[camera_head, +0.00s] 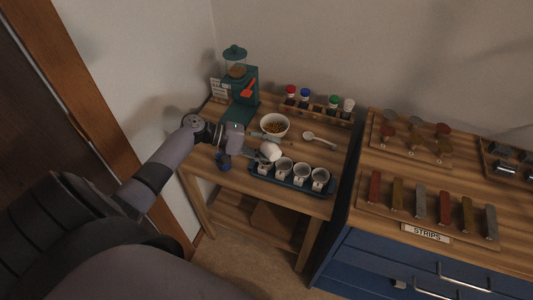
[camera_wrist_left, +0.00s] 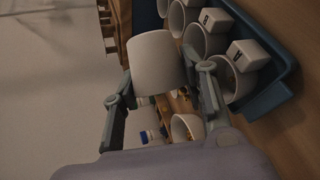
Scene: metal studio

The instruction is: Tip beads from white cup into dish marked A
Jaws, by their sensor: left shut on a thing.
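My left gripper (camera_head: 257,149) is shut on the white cup (camera_head: 270,152) and holds it just above the left end of the blue tray (camera_head: 292,187). The cup looks tipped in the head view; its mouth and contents are hidden. It also fills the space between the fingers in the left wrist view (camera_wrist_left: 156,62). Several small white dishes stand in the tray. The dish marked A (camera_wrist_left: 236,84) is at the tray's end nearest the gripper, beside the held cup; another is marked B (camera_wrist_left: 207,40). Small brown specks show below the cup in the wrist view; I cannot tell whether they are beads.
A white bowl of brown bits (camera_head: 274,125) and a white spoon (camera_head: 319,138) lie behind the tray. A green dispenser (camera_head: 236,85) and a rack of capped bottles (camera_head: 318,107) stand at the back. A blue cabinet (camera_head: 363,262) stands right.

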